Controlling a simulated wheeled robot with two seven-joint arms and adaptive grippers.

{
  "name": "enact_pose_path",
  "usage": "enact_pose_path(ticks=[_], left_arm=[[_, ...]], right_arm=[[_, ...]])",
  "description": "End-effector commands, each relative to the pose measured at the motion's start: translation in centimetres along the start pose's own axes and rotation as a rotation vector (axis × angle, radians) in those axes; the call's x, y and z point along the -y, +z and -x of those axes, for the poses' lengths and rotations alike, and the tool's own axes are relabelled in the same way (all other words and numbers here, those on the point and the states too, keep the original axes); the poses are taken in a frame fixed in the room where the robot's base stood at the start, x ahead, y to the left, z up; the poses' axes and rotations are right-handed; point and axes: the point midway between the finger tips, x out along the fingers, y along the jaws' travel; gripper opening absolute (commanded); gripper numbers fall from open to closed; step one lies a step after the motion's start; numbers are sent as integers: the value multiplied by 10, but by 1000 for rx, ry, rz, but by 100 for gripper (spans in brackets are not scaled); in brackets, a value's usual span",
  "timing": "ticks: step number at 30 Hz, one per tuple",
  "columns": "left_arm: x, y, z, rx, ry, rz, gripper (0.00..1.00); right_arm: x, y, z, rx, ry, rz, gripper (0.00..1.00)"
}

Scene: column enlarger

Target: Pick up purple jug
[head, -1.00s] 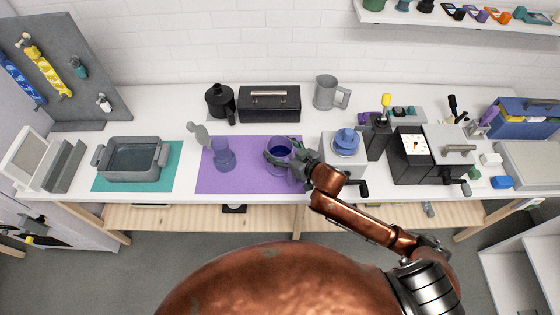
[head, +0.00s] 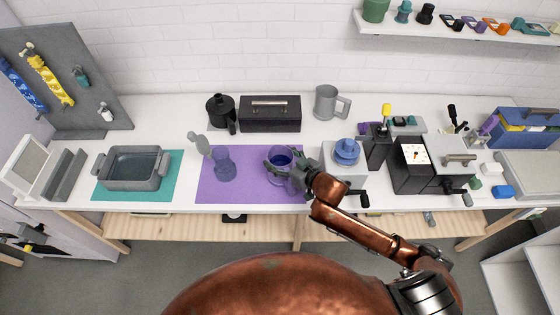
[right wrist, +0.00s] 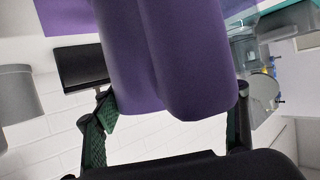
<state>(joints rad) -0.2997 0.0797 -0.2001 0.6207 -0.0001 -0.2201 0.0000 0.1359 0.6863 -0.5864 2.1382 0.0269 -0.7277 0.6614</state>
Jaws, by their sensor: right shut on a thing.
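In the right wrist view the jug (right wrist: 175,60) fills the top middle, between the two green-padded fingers (right wrist: 170,122). Whether its base touches the mat cannot be told. My left gripper is not in view.
A translucent purple beaker (head: 223,165) stands left of the jug, beside a grey bottle-like thing (head: 199,145). A grey box with a blue knobbed thing (head: 347,152) stands close to the right. A black case (head: 270,113) and a grey pitcher (head: 327,102) stand behind.

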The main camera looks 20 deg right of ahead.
Motion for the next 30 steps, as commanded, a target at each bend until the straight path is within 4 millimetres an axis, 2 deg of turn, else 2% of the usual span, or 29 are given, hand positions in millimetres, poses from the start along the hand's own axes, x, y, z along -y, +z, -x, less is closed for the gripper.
enact_pose_path(ticks=[7, 10, 15, 17, 21, 30], left_arm=[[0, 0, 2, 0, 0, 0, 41], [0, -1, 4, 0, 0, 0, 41], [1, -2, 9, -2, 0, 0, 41], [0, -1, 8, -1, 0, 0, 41], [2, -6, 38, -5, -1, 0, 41], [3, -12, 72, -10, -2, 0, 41]], right_arm=[[0, -33, 12, -13, -1, 4, 8], [3, -42, 36, -10, -2, 4, 8], [8, -68, 84, -11, -1, 5, 8], [10, -64, 103, -6, -1, 2, 8], [13, -70, 137, -2, 1, 1, 8], [17, -69, 166, -5, 0, 1, 8]])
